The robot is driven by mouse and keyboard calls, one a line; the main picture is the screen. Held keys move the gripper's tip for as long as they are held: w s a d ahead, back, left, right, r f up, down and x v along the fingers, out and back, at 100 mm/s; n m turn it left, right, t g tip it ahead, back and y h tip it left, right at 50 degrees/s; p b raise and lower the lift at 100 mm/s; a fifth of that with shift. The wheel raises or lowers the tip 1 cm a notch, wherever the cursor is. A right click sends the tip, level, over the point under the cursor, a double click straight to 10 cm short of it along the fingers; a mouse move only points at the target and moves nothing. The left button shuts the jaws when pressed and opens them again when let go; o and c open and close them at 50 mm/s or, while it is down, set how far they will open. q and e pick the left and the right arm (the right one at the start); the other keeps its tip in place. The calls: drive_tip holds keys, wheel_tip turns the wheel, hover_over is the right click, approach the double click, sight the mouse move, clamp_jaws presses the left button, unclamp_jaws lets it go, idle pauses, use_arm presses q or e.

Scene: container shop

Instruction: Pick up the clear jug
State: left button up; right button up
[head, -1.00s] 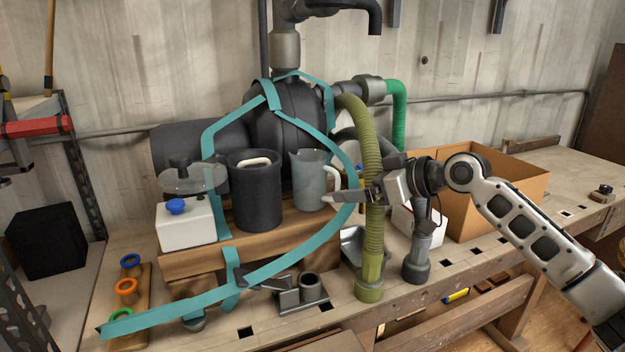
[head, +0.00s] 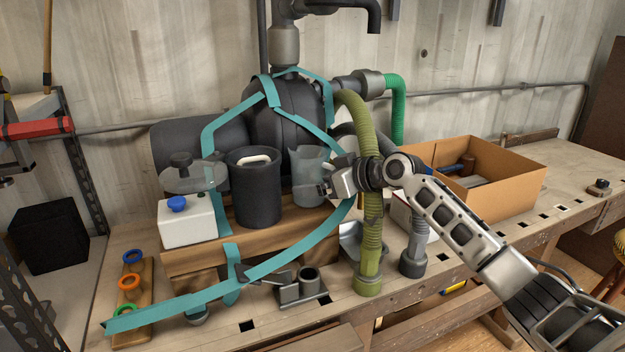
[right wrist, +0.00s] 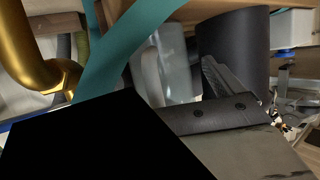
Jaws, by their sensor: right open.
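The clear jug (head: 306,180) stands upright on the wooden block, just right of the dark cylindrical bin. My right gripper (head: 326,189) is open at the jug's right side, where the handle is; it hides most of the handle. In the right wrist view the jug (right wrist: 176,68) and its pale handle (right wrist: 152,77) show beyond my right gripper's fingers (right wrist: 205,95). A teal strap (right wrist: 128,45) runs close beside the handle in that view. I cannot tell whether a finger touches the handle. My left gripper is not in view.
The dark bin (head: 255,190) stands close to the jug's left. The teal strap (head: 295,252) curves in front of the wooden block (head: 215,248). An olive hose (head: 368,260) stands by my right wrist. A cardboard box (head: 505,190) is at the right.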

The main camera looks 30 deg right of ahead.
drive_tip(key=c, duration=1.2)
drive_tip(key=shift+r, duration=0.15)
